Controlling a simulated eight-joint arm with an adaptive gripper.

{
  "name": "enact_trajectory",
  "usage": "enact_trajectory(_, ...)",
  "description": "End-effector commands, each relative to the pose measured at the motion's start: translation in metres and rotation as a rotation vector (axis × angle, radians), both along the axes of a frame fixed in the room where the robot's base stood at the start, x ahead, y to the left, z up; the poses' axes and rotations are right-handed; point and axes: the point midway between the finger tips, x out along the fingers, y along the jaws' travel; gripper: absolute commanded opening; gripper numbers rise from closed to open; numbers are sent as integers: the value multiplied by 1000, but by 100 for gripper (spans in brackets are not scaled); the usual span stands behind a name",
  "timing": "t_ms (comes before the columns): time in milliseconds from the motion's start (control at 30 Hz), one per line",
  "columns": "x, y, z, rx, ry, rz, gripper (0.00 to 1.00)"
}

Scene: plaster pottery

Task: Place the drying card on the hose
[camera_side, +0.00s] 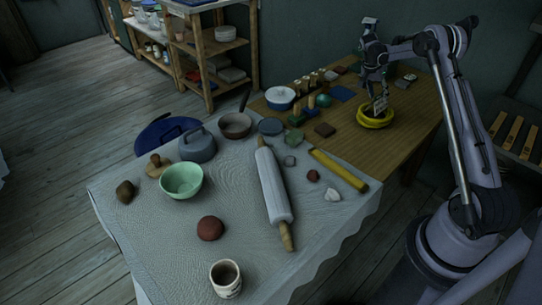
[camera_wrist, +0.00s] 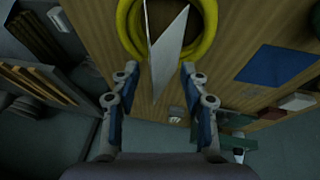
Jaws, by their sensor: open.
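The drying card (camera_side: 381,104) is a small pale folded card with markings, standing at the yellow hose (camera_side: 375,122), a coiled ring on the wooden table. In the wrist view the card (camera_wrist: 168,48) shows as a pale folded piece in front of the lower part of the hose (camera_wrist: 206,35). Whether it rests on the coil or inside the ring is hard to tell. My gripper (camera_side: 380,93) is just above the card. In the wrist view my gripper (camera_wrist: 160,88) is open, its two fingers apart with the card beyond and between their tips.
A blue square (camera_side: 342,93) lies left of the hose; it also shows in the wrist view (camera_wrist: 278,66). A cloth-covered table (camera_side: 150,235) with a rolling pin (camera_side: 273,187) stands in front.

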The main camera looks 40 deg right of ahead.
Motion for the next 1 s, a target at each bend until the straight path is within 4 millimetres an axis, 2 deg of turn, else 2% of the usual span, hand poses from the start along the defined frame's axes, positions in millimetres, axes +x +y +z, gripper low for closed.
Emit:
enact_trajectory(400,14,31,72,0,0,2,45)
enact_trajectory(600,18,40,95,0,0,1,45)
enact_trajectory(767,20,47,105,1,-1,11,45)
enact_trajectory(867,25,62,116,6,-10,60,45)
enact_trajectory(1000,32,108,143,22,-34,208,45)
